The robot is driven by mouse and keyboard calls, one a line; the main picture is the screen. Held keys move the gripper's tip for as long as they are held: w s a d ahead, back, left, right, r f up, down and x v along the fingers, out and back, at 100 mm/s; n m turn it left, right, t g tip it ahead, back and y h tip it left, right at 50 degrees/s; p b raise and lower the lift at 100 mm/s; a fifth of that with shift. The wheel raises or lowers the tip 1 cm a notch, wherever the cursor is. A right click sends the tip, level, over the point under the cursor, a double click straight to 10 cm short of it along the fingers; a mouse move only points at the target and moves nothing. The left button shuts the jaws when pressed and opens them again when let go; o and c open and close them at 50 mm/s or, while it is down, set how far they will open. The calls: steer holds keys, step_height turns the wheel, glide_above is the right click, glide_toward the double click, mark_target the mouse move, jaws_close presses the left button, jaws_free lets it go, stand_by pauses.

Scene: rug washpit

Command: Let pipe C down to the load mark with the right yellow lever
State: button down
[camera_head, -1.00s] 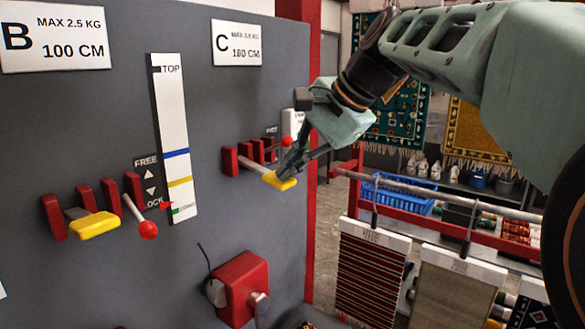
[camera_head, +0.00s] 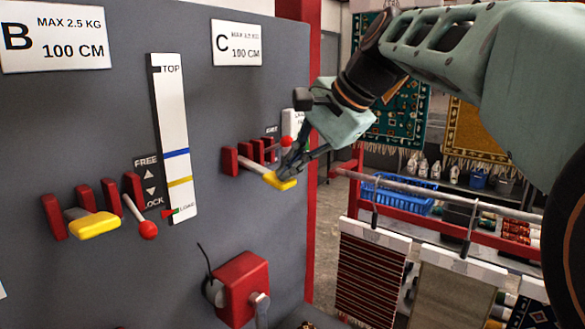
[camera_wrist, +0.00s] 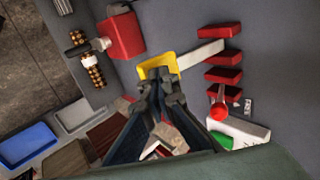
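The right yellow lever (camera_head: 280,181) sticks out from the panel under the C sign (camera_head: 237,43); its handle also shows in the wrist view (camera_wrist: 157,62). My gripper (camera_head: 287,167) is at the handle, fingertips close together and seemingly against it. In the wrist view the fingertips (camera_wrist: 162,80) cover part of the handle. C's red-knobbed small lever (camera_head: 286,141) is raised. Pipe C is not identifiable.
Left of the gauge are another yellow lever (camera_head: 95,225) and a lowered red knob (camera_head: 148,230). A red box (camera_head: 240,285) juts out below. Red guard blocks (camera_head: 230,161) flank C's lever. Right are hanging rugs, a rail and a blue basket (camera_head: 398,195).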

step_height(320, 180, up, 7)
steer(key=p, duration=0.7)
steer(key=p+v, duration=0.2)
steer(key=v, duration=0.6)
steer(key=shift+p, duration=0.3)
steer(key=shift+w, duration=0.1)
